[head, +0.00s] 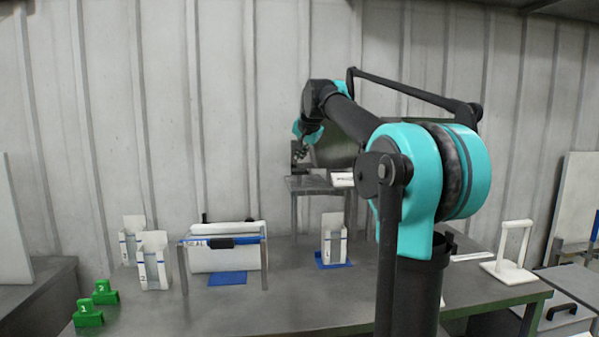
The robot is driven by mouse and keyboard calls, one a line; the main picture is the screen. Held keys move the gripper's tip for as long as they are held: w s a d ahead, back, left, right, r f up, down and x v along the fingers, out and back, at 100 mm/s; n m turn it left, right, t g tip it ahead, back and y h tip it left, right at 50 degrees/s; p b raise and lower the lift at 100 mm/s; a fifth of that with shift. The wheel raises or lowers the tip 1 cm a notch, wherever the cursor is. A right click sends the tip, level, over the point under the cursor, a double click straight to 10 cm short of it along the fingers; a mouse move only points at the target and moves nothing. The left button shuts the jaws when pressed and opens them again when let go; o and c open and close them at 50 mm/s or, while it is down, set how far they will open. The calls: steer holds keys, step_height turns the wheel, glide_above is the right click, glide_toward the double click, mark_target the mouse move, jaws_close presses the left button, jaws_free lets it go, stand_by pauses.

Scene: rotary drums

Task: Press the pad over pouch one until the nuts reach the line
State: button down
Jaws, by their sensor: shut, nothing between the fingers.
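My gripper (301,150) is small in the head view, at the end of my arm, just above the top of a raised grey metal stand (308,184). It is shut, with nothing visible in it. A white open-topped pouch with blue markings (334,246) stands upright below the stand, on a blue mat (321,262); I cannot read its number. I cannot make out the pad clearly; the area under my gripper is small and dark, so contact is unclear. The fill line and the nuts cannot be told at this size.
Two more white pouches stand at the left, one marked 2 (154,262) and one behind (132,236). Two green numbered clips (88,313) sit near the table's front left. A blue-barred frame (222,240) and white roll stand centre-left; a white upright handle (515,252) stands right.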

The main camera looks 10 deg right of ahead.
mark_target(300, 170)
steer(key=shift+f, duration=0.8)
steer(key=shift+f, duration=0.1)
stand_by(0.8)
steer(key=shift+f, duration=0.3)
steer(key=shift+f, duration=1.65)
stand_by(1.8)
steer(key=shift+r, duration=2.1)
steer(key=shift+r, duration=2.5)
